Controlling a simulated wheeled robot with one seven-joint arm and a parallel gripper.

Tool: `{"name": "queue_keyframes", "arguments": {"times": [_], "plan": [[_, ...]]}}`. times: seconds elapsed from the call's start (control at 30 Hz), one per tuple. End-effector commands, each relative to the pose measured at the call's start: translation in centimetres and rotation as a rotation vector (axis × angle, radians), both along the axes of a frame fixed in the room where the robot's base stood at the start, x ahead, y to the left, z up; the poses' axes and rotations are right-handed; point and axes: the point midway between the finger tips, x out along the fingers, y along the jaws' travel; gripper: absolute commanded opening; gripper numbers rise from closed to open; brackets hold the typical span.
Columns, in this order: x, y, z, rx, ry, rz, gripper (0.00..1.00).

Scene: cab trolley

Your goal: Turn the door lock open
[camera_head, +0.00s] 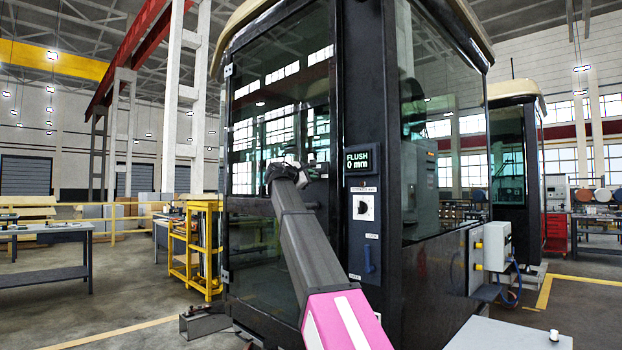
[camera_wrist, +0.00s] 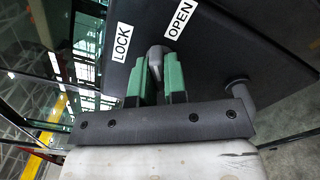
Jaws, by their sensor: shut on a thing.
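The door lock (camera_wrist: 156,54) is a small grey knob or lever on a dark plate, seen in the wrist view. A white LOCK label (camera_wrist: 122,42) is to its upper left and a white OPEN label (camera_wrist: 181,19) to its upper right. My gripper (camera_wrist: 157,76) has its green fingers on both sides of the lock and is shut on it. The fingers hide part of the lock, so I cannot tell its exact angle. In the head view, my arm reaches to the dark glazed cab door (camera_head: 262,245) at mid-height; the lock itself is hard to make out there.
A grey bar handle (camera_wrist: 244,96) stands out from the plate at right. A display reading FLUSH 0 mm (camera_head: 363,160) and a white dial plate (camera_head: 364,207) are on the post right of the door. A yellow rack (camera_head: 205,250) stands left of the cab.

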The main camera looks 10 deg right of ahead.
Motion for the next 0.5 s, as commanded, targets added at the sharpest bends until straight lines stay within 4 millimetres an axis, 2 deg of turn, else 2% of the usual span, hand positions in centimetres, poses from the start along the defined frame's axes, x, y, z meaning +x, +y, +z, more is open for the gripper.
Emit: {"name": "queue_keyframes", "arguments": {"times": [0.5], "plan": [[-0.05,-0.01,-0.05,0.254,-0.352,0.0,0.0]]}}
